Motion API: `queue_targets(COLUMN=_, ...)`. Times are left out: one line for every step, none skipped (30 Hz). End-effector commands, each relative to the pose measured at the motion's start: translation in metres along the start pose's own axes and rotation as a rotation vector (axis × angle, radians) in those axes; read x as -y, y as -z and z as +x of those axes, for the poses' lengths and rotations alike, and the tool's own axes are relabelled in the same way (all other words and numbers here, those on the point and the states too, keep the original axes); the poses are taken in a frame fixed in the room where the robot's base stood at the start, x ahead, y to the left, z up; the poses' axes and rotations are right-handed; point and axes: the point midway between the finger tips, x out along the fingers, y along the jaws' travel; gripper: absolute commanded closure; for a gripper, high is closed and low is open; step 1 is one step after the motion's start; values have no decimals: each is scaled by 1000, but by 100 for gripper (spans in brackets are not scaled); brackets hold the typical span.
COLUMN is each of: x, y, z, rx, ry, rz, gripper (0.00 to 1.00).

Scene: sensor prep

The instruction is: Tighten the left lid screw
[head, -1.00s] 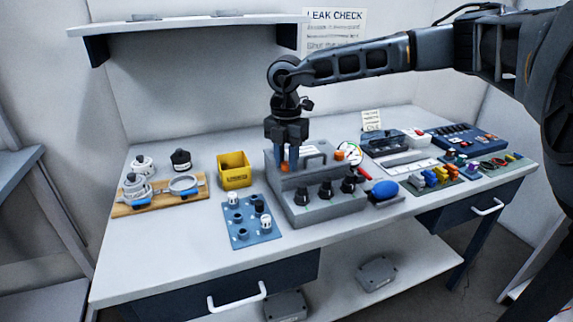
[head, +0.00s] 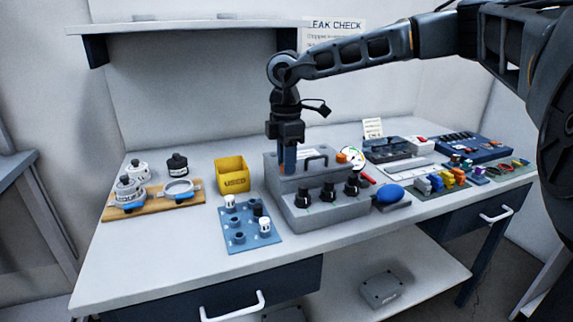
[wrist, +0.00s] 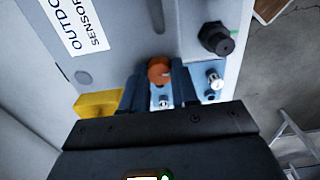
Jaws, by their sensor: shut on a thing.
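The grey sensor box (head: 330,212) stands in the middle of the bench, with a handle on its lid. The left lid screw, with an orange head, shows in the wrist view (wrist: 159,70) between my fingertips. In the head view my gripper (head: 288,164) points straight down at the left of the lid and mostly hides that screw. My gripper (wrist: 158,82) is shut on the orange head. The right lid screw (head: 341,157), also orange, stands clear on the other side of the handle.
Black knobs (head: 329,191) line the box's front ledge. A yellow bin (head: 232,176) and a blue tray of small fittings (head: 250,240) stand to the left. A blue bulb (head: 389,194) lies close on the right. A shelf (head: 190,27) hangs on the back wall.

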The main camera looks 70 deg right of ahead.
Motion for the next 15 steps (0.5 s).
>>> queue_targets(x=-1, y=0, z=0, rx=0, ry=-2, rz=10, gripper=100)
queue_targets(x=-1, y=0, z=0, rx=0, ry=-2, rz=15, gripper=100)
queue_targets(x=-1, y=0, z=0, rx=0, ry=-2, rz=20, gripper=100)
queue_targets(x=-1, y=0, z=0, rx=0, ry=-2, rz=24, gripper=100)
queue_targets(x=-1, y=0, z=0, rx=0, ry=-2, rz=27, gripper=100)
queue_targets(x=-1, y=0, z=0, rx=0, ry=-2, rz=30, gripper=100)
queue_targets(x=-1, y=0, z=0, rx=0, ry=-2, rz=31, gripper=100)
queue_targets(x=-1, y=0, z=0, rx=0, ry=-2, rz=32, gripper=100)
queue_targets(x=-1, y=0, z=0, rx=0, ry=-2, rz=33, gripper=100)
queue_targets(x=-1, y=0, z=0, rx=0, ry=-2, rz=33, gripper=100)
queue_targets(x=-1, y=0, z=-1, rx=0, ry=-2, rz=33, gripper=100)
queue_targets(x=-1, y=0, z=-1, rx=0, ry=-2, rz=33, gripper=100)
queue_targets(x=-1, y=0, z=-1, rx=0, ry=-2, rz=33, gripper=100)
queue_targets(x=-1, y=0, z=-1, rx=0, ry=-2, rz=33, gripper=100)
queue_targets(x=-1, y=0, z=-1, rx=0, ry=-2, rz=32, gripper=100)
